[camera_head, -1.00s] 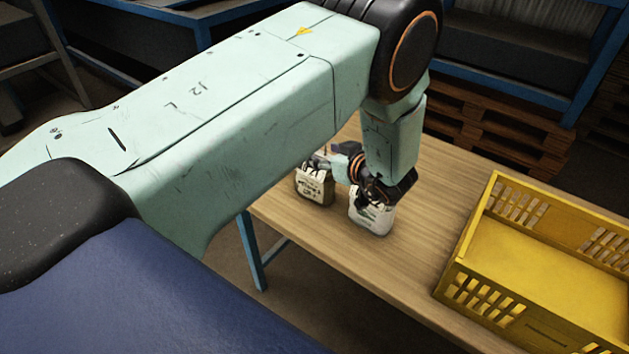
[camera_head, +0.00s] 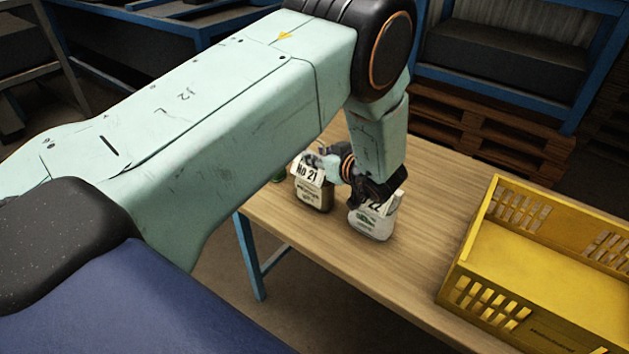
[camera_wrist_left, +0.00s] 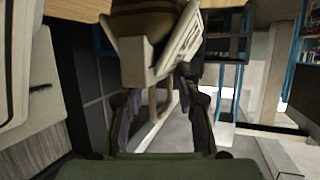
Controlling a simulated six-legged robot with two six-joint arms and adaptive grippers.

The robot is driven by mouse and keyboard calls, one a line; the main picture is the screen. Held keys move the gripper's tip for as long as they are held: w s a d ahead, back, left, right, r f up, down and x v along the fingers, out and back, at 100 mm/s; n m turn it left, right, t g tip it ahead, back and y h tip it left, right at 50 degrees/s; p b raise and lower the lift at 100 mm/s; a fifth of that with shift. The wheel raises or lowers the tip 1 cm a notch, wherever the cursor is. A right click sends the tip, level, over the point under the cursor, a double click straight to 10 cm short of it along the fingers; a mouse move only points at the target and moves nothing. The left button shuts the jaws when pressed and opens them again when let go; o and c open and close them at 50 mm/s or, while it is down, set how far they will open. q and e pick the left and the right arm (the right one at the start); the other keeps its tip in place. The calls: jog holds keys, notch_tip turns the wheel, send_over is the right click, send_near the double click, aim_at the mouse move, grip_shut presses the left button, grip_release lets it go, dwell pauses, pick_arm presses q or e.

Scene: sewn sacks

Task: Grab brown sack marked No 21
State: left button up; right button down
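The brown sack marked No 21 (camera_head: 313,194) stands upright near the left end of the wooden table in the head view, with a pale lettered top. My left gripper (camera_head: 318,160) is at its upper edge, partly hidden by its own wrist. In the left wrist view the fingers (camera_wrist_left: 160,100) are apart, with floor showing between them. A brown body with a pale top flap (camera_wrist_left: 145,58) is just beyond the fingertips; contact is unclear. A white sack marked 22 (camera_head: 372,222) stands to the right, under my wrist. My right gripper is not in view.
A yellow crate (camera_head: 452,290) stands at the table's right. The wooden table (camera_head: 330,255) is clear between the sacks and the crate. A small green thing (camera_head: 279,177) shows behind the brown sack's left side. Pallets (camera_head: 480,125) are behind the table.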

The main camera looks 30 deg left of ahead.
pick_arm(q)
jog(key=shift+f, duration=0.2)
grip_shut()
dwell(0.4)
